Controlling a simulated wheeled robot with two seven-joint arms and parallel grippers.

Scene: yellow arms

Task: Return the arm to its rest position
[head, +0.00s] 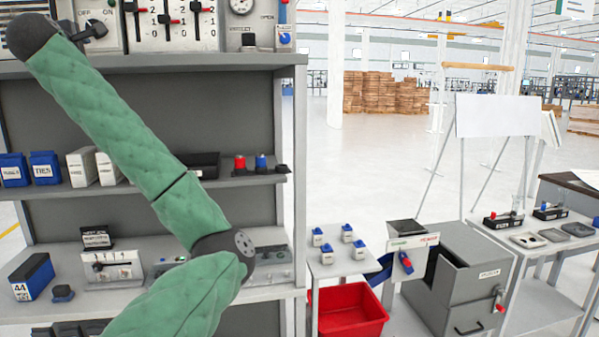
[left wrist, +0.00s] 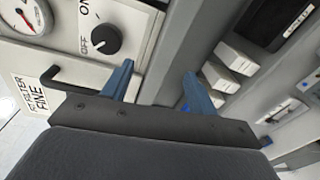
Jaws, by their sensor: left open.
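My left arm, in a green padded sleeve (head: 115,120), rises from the bottom of the head view to the upper left, in front of the shelf unit. Its dark end joint is at the upper left, near the OFF/ON panel; I cannot make out the gripper fingers there. In the left wrist view my left gripper (left wrist: 158,72) shows two blue fingers set apart, with nothing between them. Beyond the fingers is a white panel with a black OFF/ON knob (left wrist: 106,39). The knob also shows in the head view (head: 96,28). My right gripper is not in view.
The grey shelf unit (head: 150,62) holds blue boxes (head: 44,167), white boxes and control panels close to the arm. To the right are a small table with blue-topped blocks, a red bin (head: 348,312) and a grey machine (head: 465,280). Open floor lies behind.

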